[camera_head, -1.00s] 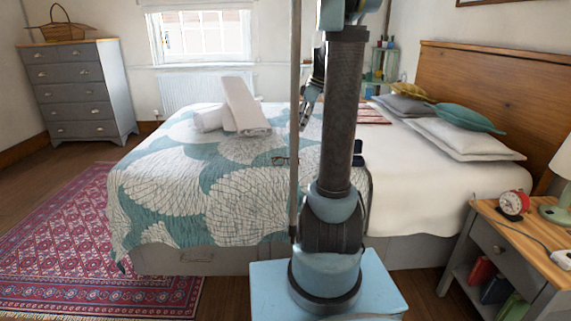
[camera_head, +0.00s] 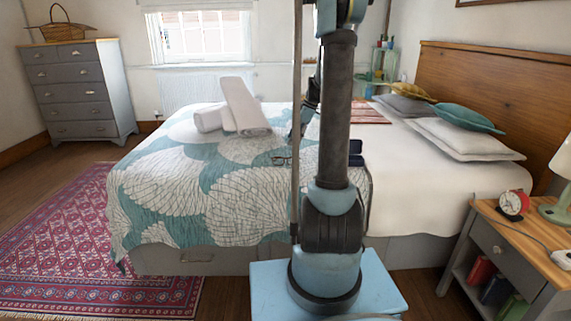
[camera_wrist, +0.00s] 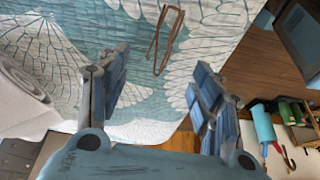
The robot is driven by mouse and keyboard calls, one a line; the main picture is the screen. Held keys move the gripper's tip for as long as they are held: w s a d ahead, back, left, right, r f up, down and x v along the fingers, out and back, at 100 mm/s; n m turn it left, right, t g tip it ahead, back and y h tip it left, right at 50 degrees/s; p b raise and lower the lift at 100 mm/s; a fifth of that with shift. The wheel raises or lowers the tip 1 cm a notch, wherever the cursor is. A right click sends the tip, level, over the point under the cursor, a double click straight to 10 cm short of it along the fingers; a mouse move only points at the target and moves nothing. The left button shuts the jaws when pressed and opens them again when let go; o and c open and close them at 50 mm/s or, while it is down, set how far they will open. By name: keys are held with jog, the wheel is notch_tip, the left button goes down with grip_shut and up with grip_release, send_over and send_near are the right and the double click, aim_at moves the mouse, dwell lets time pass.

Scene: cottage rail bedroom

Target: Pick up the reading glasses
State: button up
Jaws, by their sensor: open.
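The reading glasses (camera_head: 281,160) lie on the teal and white patterned quilt, left of my arm in the head view. In the wrist view the thin brown-framed glasses (camera_wrist: 166,38) show near the top centre, beyond the fingertips and roughly in line with the space between them. My gripper (camera_wrist: 160,85) is open, with a blue padded finger on each side and nothing between them. In the head view my gripper (camera_head: 304,118) is partly hidden behind my arm and column, and appears above the bed beyond the glasses.
Rolled and folded white towels (camera_head: 238,108) sit on the bed left of my gripper. A dark blue item (camera_head: 356,153) lies on the bed right of my arm, partly hidden. Pillows (camera_head: 465,138) rest by the headboard. The quilt (camera_head: 160,170) around the glasses is largely clear.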

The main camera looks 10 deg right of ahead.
aim_at(286, 160)
jog(key=shift+x, duration=4.1)
jog(key=shift+w, duration=0.1)
jog(key=c, duration=1)
